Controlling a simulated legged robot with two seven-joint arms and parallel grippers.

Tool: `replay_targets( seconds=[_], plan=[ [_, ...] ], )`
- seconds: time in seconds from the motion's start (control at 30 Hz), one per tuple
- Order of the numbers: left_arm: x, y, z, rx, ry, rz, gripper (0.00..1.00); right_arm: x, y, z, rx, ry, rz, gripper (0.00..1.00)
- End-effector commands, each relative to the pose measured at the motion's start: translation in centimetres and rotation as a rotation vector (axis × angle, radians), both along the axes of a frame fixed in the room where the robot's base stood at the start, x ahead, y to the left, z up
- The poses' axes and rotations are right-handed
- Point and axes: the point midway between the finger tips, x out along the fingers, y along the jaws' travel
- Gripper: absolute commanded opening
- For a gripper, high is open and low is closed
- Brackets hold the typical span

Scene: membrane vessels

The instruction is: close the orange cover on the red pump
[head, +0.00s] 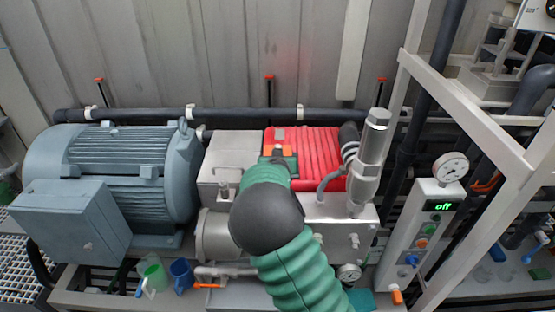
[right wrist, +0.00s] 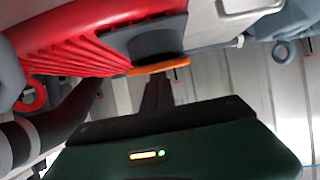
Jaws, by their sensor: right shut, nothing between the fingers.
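The red ribbed pump (head: 318,158) sits behind my right arm in the head view. Its red body (right wrist: 70,35) fills the upper left of the right wrist view. The orange cover (head: 287,149) is at the pump's left part, partly hidden behind my right gripper (head: 278,156). In the right wrist view the cover (right wrist: 160,66) shows as a thin orange edge beside a dark round part (right wrist: 155,45) of the pump. My right gripper (right wrist: 158,84) is shut and empty, its tips close to the cover; contact cannot be told. My left gripper is out of view.
A large blue-grey motor (head: 125,170) stands left of the pump. A metal cylinder (head: 370,155) and a control panel reading "off" (head: 430,220) stand to the right. Dark pipes (head: 235,116) run behind.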

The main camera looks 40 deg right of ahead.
Motion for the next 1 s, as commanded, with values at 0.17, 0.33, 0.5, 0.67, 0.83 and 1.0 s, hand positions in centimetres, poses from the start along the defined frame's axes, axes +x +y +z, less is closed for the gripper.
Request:
replay_targets(
  seconds=[0.17, 0.33, 0.5, 0.67, 0.83, 1.0],
  plan=[
    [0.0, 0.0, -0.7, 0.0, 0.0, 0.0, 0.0, -0.2, 0.1, -1.1, 0.0, 0.001, -0.001, 0.0],
    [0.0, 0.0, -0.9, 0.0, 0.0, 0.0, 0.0, -0.3, 0.2, -1.5, 0.001, 0.002, 0.0, 0.0],
    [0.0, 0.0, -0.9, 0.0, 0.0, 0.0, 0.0, -0.3, 0.3, -1.8, 0.003, 0.005, 0.0, 0.0],
    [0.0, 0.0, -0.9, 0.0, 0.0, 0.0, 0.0, -0.3, 0.3, -1.9, 0.004, 0.008, 0.0, 0.0],
    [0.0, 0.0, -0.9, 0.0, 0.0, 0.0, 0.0, -0.3, 0.4, -2.0, 0.005, 0.011, 0.0, 0.0],
    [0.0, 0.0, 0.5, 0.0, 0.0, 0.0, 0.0, -0.1, 0.1, -0.2, 0.005, 0.01, 0.0, 0.0]
  ],
)
